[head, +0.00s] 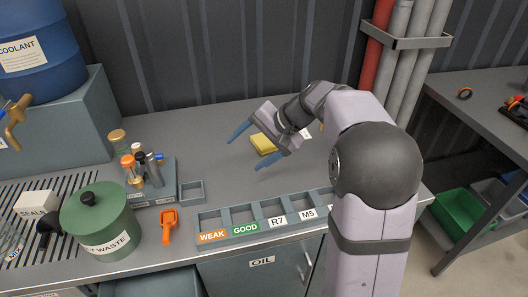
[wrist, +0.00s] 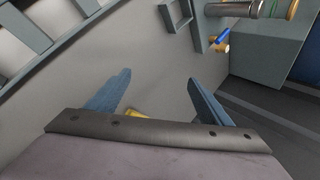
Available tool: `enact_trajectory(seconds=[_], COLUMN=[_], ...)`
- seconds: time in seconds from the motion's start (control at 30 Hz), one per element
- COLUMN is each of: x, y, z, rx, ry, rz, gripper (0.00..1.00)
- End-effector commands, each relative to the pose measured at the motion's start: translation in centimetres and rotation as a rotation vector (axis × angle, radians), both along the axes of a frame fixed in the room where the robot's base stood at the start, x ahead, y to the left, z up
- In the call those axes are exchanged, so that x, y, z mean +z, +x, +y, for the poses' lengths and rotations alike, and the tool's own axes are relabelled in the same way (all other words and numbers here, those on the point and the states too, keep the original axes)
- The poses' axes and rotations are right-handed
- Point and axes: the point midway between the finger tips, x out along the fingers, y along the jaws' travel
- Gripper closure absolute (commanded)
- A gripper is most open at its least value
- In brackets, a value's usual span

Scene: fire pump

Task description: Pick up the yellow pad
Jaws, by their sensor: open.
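The yellow pad (head: 263,143) lies on the grey bench top, toward the back in the head view, partly hidden behind my gripper. My gripper (head: 248,150) is open and empty, with its blue fingers spread and pointing left. In the head view it overlaps the pad; I cannot tell its exact height above the bench. In the wrist view my gripper (wrist: 160,95) shows both blue fingers wide apart. A small yellow edge of the pad (wrist: 135,113) shows between them, just past the dark palm plate, which hides the rest.
A sectioned tray (head: 262,233) with labels WEAK, GOOD, R7 and M5 runs along the front edge. The bench between the tray and pad is clear.

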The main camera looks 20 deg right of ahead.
Motion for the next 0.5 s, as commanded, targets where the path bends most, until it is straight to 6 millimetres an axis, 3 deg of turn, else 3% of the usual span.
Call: enact_trajectory(seconds=[0.1,0.23,0.37,0.5], x=[-0.6,-0.8,-1.6,-3.2], y=[1.8,4.1,6.1,7.4], z=[1.3,1.1,-0.7,-3.9], rx=[-0.231,-0.497,-0.778,-1.072], ry=[0.239,0.493,0.740,0.982], rz=[0.044,0.105,0.176,0.257], gripper=[0.27,0.27,0.27,0.27])
